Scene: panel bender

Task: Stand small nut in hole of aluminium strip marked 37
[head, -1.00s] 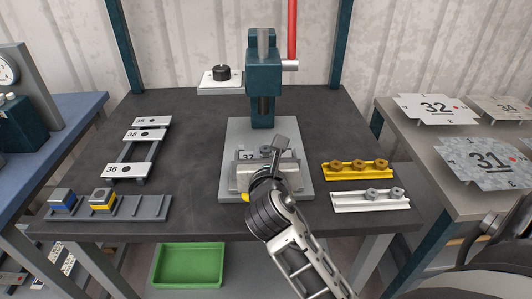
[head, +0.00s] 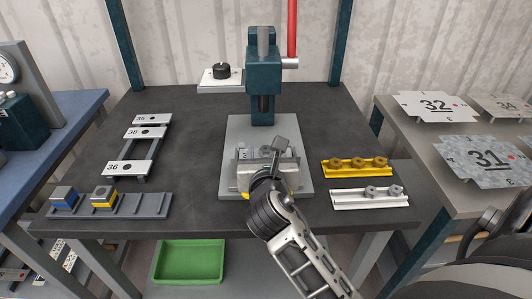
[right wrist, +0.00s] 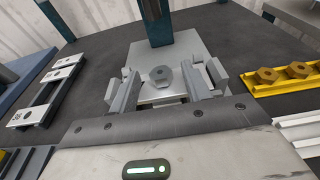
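The aluminium strip marked 37 (head: 243,153) lies on the grey press base, its label partly covered by my right gripper. A small grey nut (right wrist: 162,76) stands over the strip between my right gripper's fingers; it also shows in the head view (head: 266,151). My right gripper (right wrist: 163,88) is open around the nut, with a visible gap on each side. Whether the nut sits fully in the hole cannot be told. My left gripper is out of view.
The press (head: 263,78) stands behind the strip. A white rail (head: 345,205) with two grey nuts and a yellow rail (head: 335,172) with brass-coloured nuts lie right. A rack with strips 35, 38 and 36 (head: 128,168) stands left, behind a grey tray (head: 150,212) with two blocks.

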